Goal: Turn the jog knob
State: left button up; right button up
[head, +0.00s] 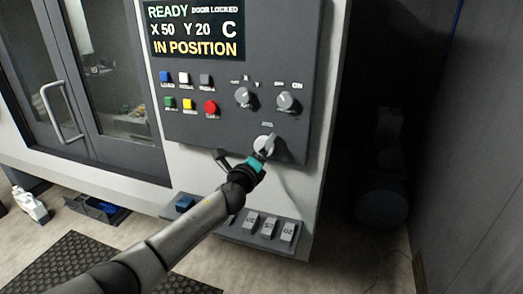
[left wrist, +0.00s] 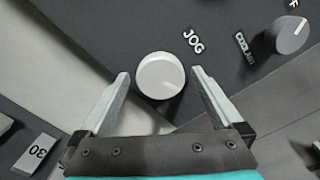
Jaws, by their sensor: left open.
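The jog knob (left wrist: 160,75) is a round, pale knob on the dark control panel, with the label JOG beside it in the left wrist view. In the head view the jog knob (head: 264,144) sits at the panel's lower right, partly covered by my gripper. My left gripper (left wrist: 158,82) is open, with one finger on each side of the knob. A gap shows between each finger and the knob in the left wrist view. My left gripper (head: 262,156) reaches up to the panel in the head view. My right gripper is in neither view.
Two grey selector knobs (head: 244,97) (head: 287,102) sit above the jog knob. Several coloured buttons (head: 187,104) are at left under the display (head: 195,32), which reads READY, X 50, Y 20 C, IN POSITION. Grey blocks (head: 269,227) stand on a ledge below the panel.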

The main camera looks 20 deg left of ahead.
pick_arm(q)
jog(key=shift+s, duration=0.1)
jog(key=s, duration=1.5)
jog(key=shift+a, duration=0.25)
jog(key=w+n+b, duration=0.5)
jog(key=w+n, duration=1.1)
jog(key=n, duration=0.6)
jog(key=shift+d+b, duration=0.35)
jog(key=shift+b, duration=0.05)
